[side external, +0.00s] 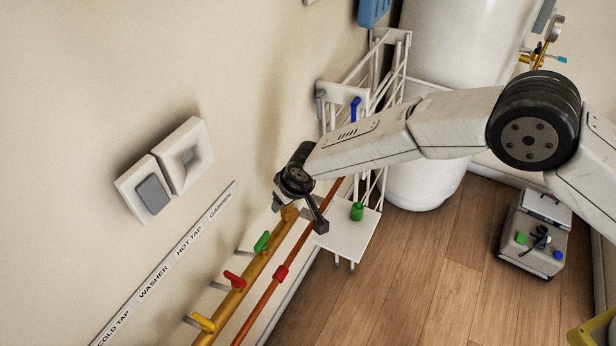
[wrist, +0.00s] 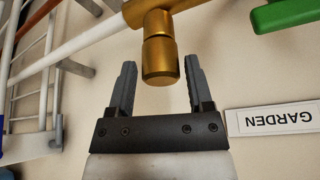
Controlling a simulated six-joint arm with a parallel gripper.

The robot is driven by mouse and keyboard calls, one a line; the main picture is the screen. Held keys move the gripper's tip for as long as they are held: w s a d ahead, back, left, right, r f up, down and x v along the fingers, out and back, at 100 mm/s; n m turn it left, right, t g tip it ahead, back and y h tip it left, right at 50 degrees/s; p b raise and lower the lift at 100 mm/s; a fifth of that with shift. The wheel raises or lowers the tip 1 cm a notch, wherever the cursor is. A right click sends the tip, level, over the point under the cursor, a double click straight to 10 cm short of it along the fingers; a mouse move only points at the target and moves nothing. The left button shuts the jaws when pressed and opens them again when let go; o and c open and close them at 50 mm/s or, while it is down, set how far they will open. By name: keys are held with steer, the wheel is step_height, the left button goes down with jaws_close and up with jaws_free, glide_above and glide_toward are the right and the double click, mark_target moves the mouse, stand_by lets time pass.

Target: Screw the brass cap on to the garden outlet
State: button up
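In the wrist view the brass cap (wrist: 160,62) sits at the end of the garden outlet (wrist: 158,22), a short brass stub on the brass pipe. The cap appears in line with the stub and against it; how far it is threaded I cannot tell. My gripper (wrist: 160,68) is open, with one dark finger on each side of the cap and a small gap showing at each side. In the side external view my gripper (side external: 318,218) is at the upper end of the brass pipe (side external: 258,268), close to the wall, and the cap is hidden there.
A green lever (wrist: 287,14) is beside the outlet, and a GARDEN label (wrist: 275,118) is on the wall. Red (side external: 234,280) and yellow (side external: 204,322) levers sit further down the pipe. A copper pipe (side external: 262,310) runs alongside. A white rack (side external: 350,240) holds a green object (side external: 357,211).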

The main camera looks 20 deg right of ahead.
steer(key=shift+n+y, duration=0.3)
steer(key=shift+n, duration=0.4)
steer(key=shift+w+n, duration=0.1)
steer(key=shift+n, duration=0.4)
steer(key=shift+n+g+y, duration=0.3)
steer(key=shift+n+g, duration=0.1)
steer(key=shift+n, duration=0.2)
steer(key=shift+n, duration=0.6)
steer(key=shift+n+g+y, duration=0.3)
steer(key=shift+n+g, duration=0.25)
steer(key=shift+n, duration=0.75)
steer(key=shift+n+g+y, duration=0.3)
steer(key=shift+n+g, duration=0.25)
steer(key=shift+n, duration=1.45)
steer(key=shift+n+g, duration=0.3)
steer(key=n+g, duration=0.1)
steer(key=n, duration=0.2)
steer(key=shift+a, duration=0.1)
steer(key=shift+n+g, duration=0.3)
steer(key=shift+n, duration=0.2)
